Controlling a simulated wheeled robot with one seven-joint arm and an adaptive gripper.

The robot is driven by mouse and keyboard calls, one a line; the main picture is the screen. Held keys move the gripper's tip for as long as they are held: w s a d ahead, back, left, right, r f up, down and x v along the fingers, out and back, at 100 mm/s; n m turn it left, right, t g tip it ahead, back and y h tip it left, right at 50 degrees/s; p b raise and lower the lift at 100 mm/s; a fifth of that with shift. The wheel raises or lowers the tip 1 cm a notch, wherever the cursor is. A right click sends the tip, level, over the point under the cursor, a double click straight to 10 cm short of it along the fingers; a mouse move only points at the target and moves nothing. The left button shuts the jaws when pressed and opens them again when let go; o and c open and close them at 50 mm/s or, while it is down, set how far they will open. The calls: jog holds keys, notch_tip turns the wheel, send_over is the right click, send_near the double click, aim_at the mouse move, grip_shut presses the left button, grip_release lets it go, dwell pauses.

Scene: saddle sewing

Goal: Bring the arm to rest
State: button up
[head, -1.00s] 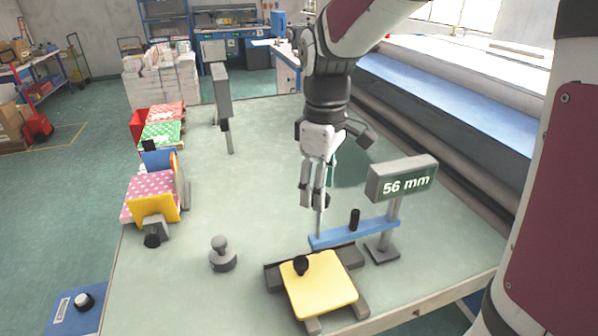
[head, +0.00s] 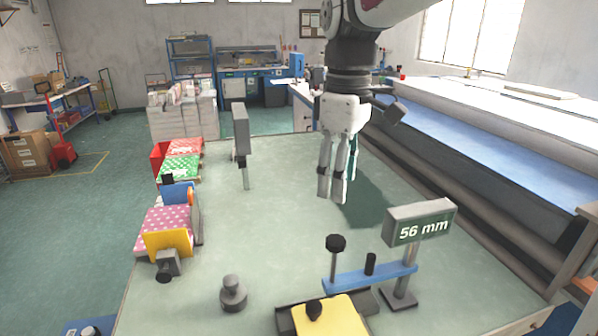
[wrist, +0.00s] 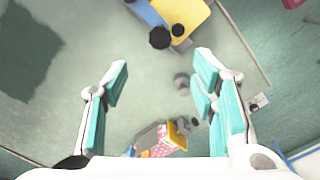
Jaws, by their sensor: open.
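My gripper (head: 334,198) hangs from my raised arm above the pale green table (head: 280,190), with its fingers pointing down. In the wrist view my gripper (wrist: 165,95) has its teal-padded fingers spread wide, with nothing between them. In the head view it is behind and above the blue bar (head: 350,279) with black knobs and clear of the 56 mm display (head: 420,228). The yellow plate (head: 330,318) lies in a grey holder in front, cut by the lower edge. It also shows at the top of the wrist view (wrist: 190,15).
A grey knobbed weight (head: 233,294) stands at the front left. A pink dotted stack (head: 168,222), a yellow plate (head: 168,242) and green dotted stack (head: 180,168) line the left edge. A grey post (head: 241,135) stands further back. The table's middle is clear.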

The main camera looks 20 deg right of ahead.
jog(key=s+f+m+t, duration=0.3)
jog(key=s+m, duration=0.6)
jog(key=s, duration=0.6)
jog(key=t, duration=0.2)
jog(key=shift+s+t, duration=0.3)
jog(key=shift+s, duration=0.05)
